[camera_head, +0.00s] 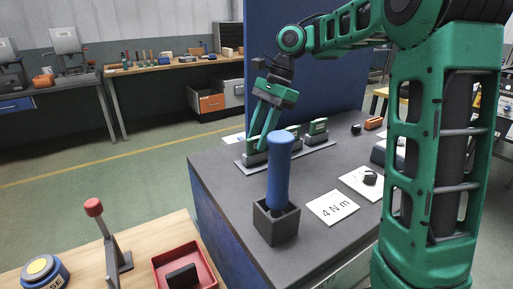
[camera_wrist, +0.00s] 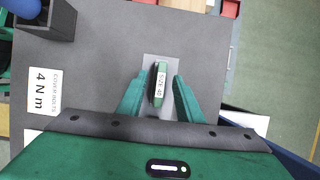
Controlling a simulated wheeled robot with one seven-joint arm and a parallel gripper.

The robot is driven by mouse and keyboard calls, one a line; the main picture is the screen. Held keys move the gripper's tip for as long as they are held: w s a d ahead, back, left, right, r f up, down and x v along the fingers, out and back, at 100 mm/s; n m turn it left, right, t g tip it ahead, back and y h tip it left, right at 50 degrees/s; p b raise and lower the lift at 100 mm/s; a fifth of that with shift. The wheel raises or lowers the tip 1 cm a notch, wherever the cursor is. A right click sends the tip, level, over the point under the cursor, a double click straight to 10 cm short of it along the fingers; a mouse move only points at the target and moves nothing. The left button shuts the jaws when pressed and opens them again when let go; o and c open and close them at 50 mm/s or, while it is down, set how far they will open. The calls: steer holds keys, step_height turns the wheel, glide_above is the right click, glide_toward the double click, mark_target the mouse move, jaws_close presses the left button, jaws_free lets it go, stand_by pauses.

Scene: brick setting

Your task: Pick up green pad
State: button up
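A green pad (camera_wrist: 159,84) with a white size label shows in the wrist view, lying between my two fingers with a gap on each side. My gripper (camera_wrist: 160,76) is open, and its green fingers do not touch the pad there. How far below the fingertips it lies is hard to tell. Two green-topped pads, a middle one (camera_head: 293,131) and a right one (camera_head: 318,127), stand in the rack; the left end is partly hidden by my fingers.
A blue-handled tool (camera_head: 280,170) stands upright in a dark square holder (camera_head: 277,224) in front of the rack. A "4 N m" card (camera_head: 332,207) and a black knob (camera_head: 370,178) lie to the right. A blue panel (camera_head: 300,70) rises behind. A red tray (camera_head: 205,262) sits on the lower wooden bench.

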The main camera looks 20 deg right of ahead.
steer(key=shift+a+f, duration=0.1)
steer(key=shift+f, duration=0.2)
jaws_close()
steer(key=shift+r, duration=0.1)
